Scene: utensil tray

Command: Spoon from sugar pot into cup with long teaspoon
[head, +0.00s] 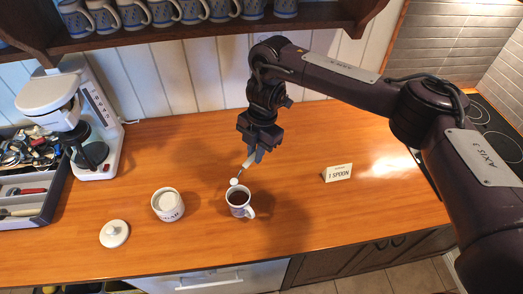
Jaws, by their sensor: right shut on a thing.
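A white sugar pot (167,204) stands open on the wooden counter, with white sugar inside. Its white lid (114,233) lies on the counter to the front left of it. A patterned cup (241,208) with dark liquid stands to the right of the pot, handle toward the front right. My right gripper (259,153) is shut on a long teaspoon (248,164) and holds it tilted above the cup's back edge. The spoon's bowl (234,181) looks white, as if heaped with sugar, just over the cup's back rim. My left gripper is not in view.
A white coffee machine (86,125) stands at the back left. A utensil tray (42,217) full of cutlery is at the far left. A sign reading "1 SPOON" (338,173) stands right of the cup. A shelf of mugs (190,38) hangs above. The counter's front middle is clear.

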